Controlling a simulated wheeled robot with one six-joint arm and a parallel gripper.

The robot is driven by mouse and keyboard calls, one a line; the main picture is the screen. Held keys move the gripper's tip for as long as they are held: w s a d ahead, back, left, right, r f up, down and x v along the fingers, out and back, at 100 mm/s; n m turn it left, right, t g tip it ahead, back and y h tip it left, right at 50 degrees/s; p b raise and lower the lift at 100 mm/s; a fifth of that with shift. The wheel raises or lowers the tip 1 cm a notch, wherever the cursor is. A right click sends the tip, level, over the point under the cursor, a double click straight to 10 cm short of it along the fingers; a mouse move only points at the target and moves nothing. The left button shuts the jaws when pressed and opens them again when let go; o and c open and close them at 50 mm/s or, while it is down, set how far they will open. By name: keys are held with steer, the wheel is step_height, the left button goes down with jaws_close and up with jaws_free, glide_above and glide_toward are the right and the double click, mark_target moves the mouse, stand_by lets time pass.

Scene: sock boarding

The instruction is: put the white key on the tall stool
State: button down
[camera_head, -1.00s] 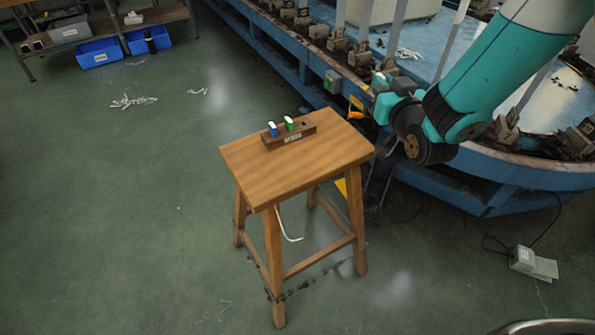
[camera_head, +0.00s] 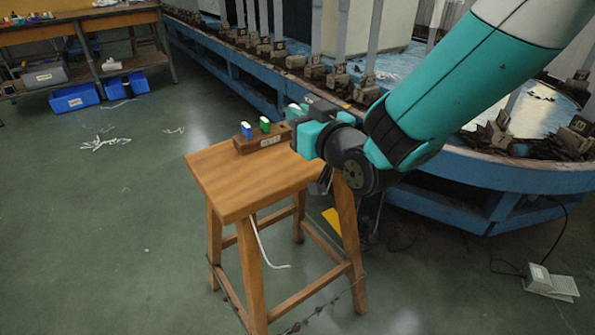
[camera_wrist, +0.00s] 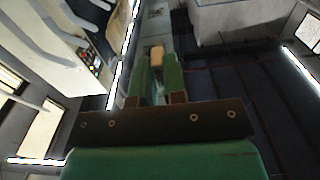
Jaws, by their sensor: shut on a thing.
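The tall wooden stool (camera_head: 232,184) stands in the middle of the head view. My gripper (camera_head: 298,116) is over the far right part of its top, by the right end of the wooden key rack. In the wrist view my gripper (camera_wrist: 157,78) is shut on a small pale block (camera_wrist: 157,55), tan in this light, which I take to be the white key. It sticks out past the green fingertips. In the head view I cannot make the held key out, and I cannot tell whether it touches anything.
The wooden rack (camera_head: 252,146) on the stool holds a blue key (camera_head: 246,130) and a green key (camera_head: 265,125); my gripper hides its right end. The blue machine (camera_head: 465,205) stands behind and right. Blue bins (camera_head: 75,97) are at far left. The near stool top is clear.

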mark_target(300, 173)
step_height(300, 173, down, 11)
steer(key=b, duration=0.5)
steer(key=shift+b, duration=0.3)
steer(key=shift+r, duration=0.1)
